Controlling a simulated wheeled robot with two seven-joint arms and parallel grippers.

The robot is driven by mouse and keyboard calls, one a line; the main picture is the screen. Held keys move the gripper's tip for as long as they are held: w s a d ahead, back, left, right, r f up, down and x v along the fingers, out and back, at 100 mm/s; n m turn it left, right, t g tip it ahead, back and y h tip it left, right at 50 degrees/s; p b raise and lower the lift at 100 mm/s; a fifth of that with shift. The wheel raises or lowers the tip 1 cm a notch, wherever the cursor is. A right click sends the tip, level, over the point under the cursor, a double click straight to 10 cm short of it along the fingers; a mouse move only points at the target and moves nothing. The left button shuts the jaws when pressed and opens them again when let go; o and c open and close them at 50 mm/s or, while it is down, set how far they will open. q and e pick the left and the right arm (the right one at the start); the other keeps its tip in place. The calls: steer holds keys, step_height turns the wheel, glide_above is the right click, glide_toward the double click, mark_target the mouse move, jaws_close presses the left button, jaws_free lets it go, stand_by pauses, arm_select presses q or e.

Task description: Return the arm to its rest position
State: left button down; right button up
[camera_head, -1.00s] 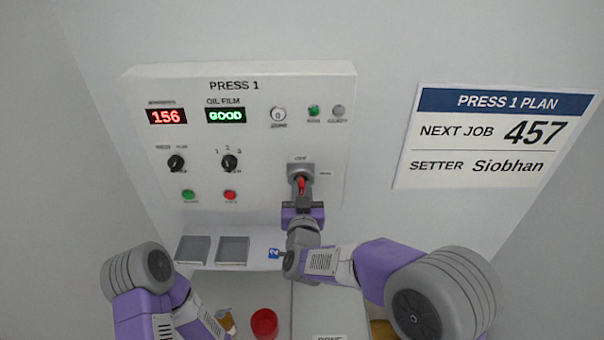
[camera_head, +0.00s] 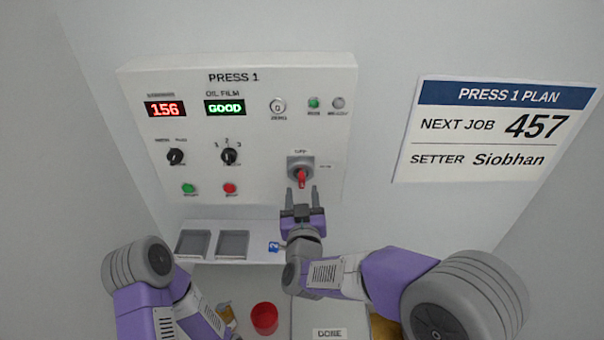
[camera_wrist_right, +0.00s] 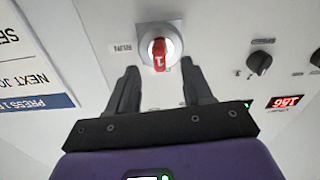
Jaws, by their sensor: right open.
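My right gripper (camera_head: 302,199) is open and empty, just below the red rotary switch (camera_head: 302,178) on the PRESS 1 panel (camera_head: 260,130). In the right wrist view the two dark fingers (camera_wrist_right: 160,95) are spread apart, and the red switch handle (camera_wrist_right: 160,58) stands on its grey plate beyond the tips, apart from them. The handle points down in the head view. My left arm (camera_head: 150,285) shows at the lower left; its gripper is not visible.
A shelf with two grey trays (camera_head: 213,230) and a blue tag (camera_head: 273,247) juts out below the panel. A PRESS 1 PLAN sign (camera_head: 497,130) hangs at right.

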steer(key=s+d+f+g, duration=0.2)
steer(key=f+g, duration=0.1)
steer(key=f, duration=0.6)
steer(key=s+d+f+g+y, duration=0.1)
steer(key=s+d+f+g, duration=0.15)
steer(key=f, duration=0.75)
steer(key=s+d+f+g, duration=0.2)
steer(key=f+g, duration=0.2)
steer(key=f, duration=0.5)
steer(key=s+d+f+m+g+y, duration=0.15)
steer(key=s+f+g, duration=0.25)
steer(key=s+f, duration=0.5)
steer(key=s+d+f+m+g+y, duration=0.1)
steer(key=s+f+m+g, duration=0.4)
steer(key=s, duration=0.6)
step_height(320, 180, down, 18)
steer(key=n+t+b, duration=0.1)
steer(key=n+b, duration=0.1)
steer(key=b, duration=1.5)
steer(key=shift+w+d+b, duration=0.2)
steer(key=shift+w+b, duration=0.05)
steer(key=shift+b, duration=0.05)
steer(key=shift+n, duration=0.25)
